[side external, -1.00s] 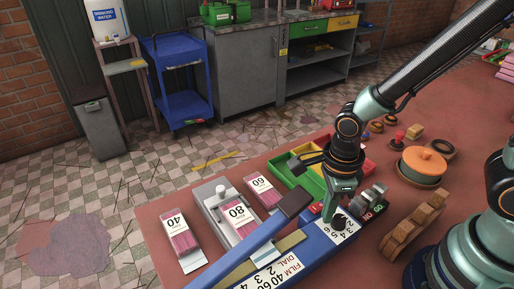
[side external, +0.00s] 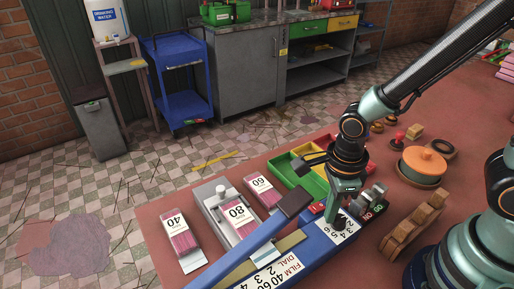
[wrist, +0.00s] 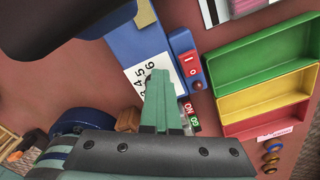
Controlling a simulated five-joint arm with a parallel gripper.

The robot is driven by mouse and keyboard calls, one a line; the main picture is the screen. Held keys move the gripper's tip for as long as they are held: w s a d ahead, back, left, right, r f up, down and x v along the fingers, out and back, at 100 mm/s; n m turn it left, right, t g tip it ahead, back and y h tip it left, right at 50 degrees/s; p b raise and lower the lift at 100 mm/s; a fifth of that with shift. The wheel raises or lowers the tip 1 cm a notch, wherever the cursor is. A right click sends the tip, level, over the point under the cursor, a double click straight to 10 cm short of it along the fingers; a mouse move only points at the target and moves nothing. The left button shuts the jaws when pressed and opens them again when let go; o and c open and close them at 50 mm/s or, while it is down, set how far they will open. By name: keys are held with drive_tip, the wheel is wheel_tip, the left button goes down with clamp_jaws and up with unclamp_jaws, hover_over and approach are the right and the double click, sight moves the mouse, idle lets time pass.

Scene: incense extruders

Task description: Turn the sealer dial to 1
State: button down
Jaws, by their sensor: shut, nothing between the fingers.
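The blue sealer (side external: 318,252) lies on the red-brown table, with its long blue arm and a label reading FILM and DIAL. Its white dial plate (side external: 350,228) has black numbers and a dark round dial knob (side external: 341,224). In the wrist view the plate (wrist: 137,84) shows numbers up to 6, and the knob is hidden. My gripper (side external: 332,218) points down at the knob, its fingertips beside or on it; I cannot tell if they touch. In the wrist view the closed fingers (wrist: 158,80) cover part of the plate. The knob's setting cannot be read.
A red switch (wrist: 190,68) sits beside the plate. Green, yellow and red trays (side external: 303,176) stand behind the sealer. Packs marked 40 (side external: 178,232), 80 (side external: 238,214) and 60 (side external: 263,188) lie left. A wooden rack (side external: 415,222) and lidded pot (side external: 422,165) stand right.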

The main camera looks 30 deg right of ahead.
drive_tip(key=shift+s, duration=0.4)
drive_tip(key=shift+a, duration=0.2)
drive_tip(key=shift+w+a, duration=0.2)
drive_tip(key=shift+a, duration=0.05)
drive_tip(key=shift+r, duration=0.15)
wheel_tip(320, 180, up, 6)
drive_tip(key=shift+w+f, duration=0.1)
drive_tip(key=shift+f, duration=0.05)
